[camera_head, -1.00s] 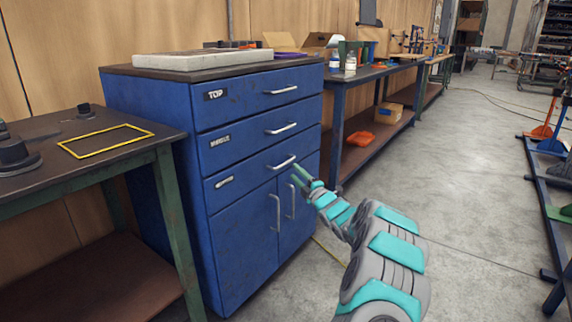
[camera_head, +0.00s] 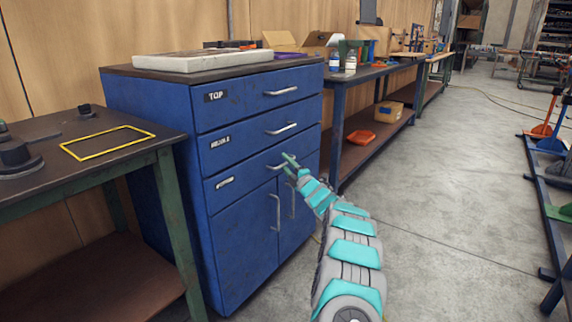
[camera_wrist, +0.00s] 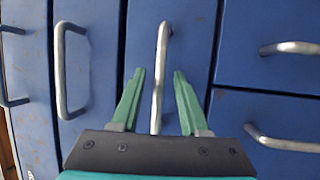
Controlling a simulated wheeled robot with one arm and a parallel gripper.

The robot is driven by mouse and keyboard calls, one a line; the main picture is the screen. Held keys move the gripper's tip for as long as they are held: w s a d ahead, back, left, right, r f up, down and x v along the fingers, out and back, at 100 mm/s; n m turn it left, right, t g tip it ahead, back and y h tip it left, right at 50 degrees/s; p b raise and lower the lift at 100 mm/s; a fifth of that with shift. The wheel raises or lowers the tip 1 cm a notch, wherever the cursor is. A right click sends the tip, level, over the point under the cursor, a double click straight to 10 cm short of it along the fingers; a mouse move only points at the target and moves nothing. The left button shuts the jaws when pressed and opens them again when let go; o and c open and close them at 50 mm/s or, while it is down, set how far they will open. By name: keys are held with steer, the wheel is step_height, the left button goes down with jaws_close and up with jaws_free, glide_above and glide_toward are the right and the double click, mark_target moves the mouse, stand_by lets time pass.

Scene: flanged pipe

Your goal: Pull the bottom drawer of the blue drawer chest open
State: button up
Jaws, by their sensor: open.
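The blue drawer chest (camera_head: 165,120) stands against the wooden wall, with three drawers above two doors. The bottom drawer (camera_head: 240,182) is flush with the chest front. Its silver bar handle is partly hidden behind my gripper (camera_head: 289,163) in the head view. In the wrist view, turned sideways, the bottom drawer's handle (camera_wrist: 163,35) runs between the two green fingers of my gripper (camera_wrist: 159,80). My gripper is open, with a finger on each side of the handle and a visible gap to each. The middle drawer handle (camera_wrist: 62,70) lies to the left there.
The two door handles (camera_wrist: 290,48) are at the right in the wrist view. A dark table (camera_head: 100,165) with a yellow frame stands left of the chest. A workbench (camera_head: 345,85) stands to the right. The floor (camera_head: 440,200) in front is clear.

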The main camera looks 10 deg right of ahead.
steer(key=shift+c, duration=0.2)
jaws_close()
stand_by(1.3)
